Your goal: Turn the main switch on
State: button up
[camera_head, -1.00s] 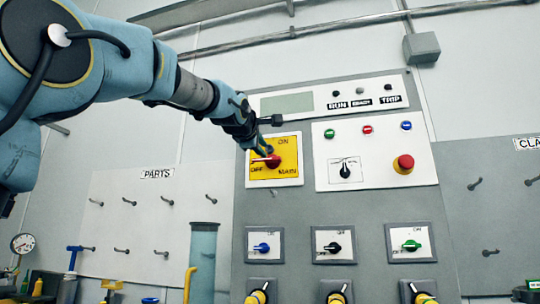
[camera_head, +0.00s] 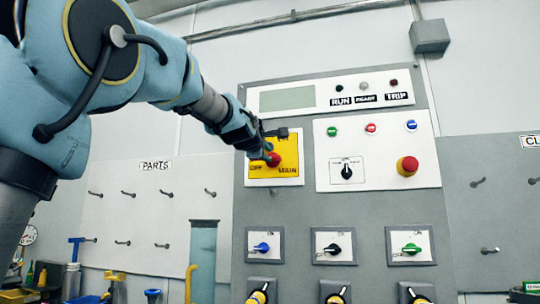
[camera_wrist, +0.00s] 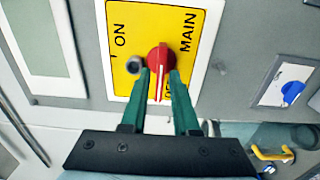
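The main switch is a red rotary knob (camera_head: 275,160) on a yellow plate (camera_head: 289,143) marked ON, OFF and MAIN, at the panel's upper left. In the wrist view the red knob (camera_wrist: 160,60) has a white pointer line aimed down toward the partly hidden OFF label. My gripper (camera_head: 267,153) is at the knob and covers part of it in the head view. In the wrist view my gripper's green fingers (camera_wrist: 160,85) stand on either side of the knob's handle. A slim gap shows beside the handle, so the fingers look open around it. Contact is unclear.
Right of the plate are a small black selector (camera_head: 346,172) and a red mushroom button (camera_head: 407,166). A grey display strip (camera_head: 287,101) lies above. Blue, black and green switches line up below. A grey post in the wrist view (camera_wrist: 133,64) sits beside the knob.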

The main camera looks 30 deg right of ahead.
jog(key=shift+x, duration=2.3)
jog(key=shift+f, duration=0.1)
grip_shut()
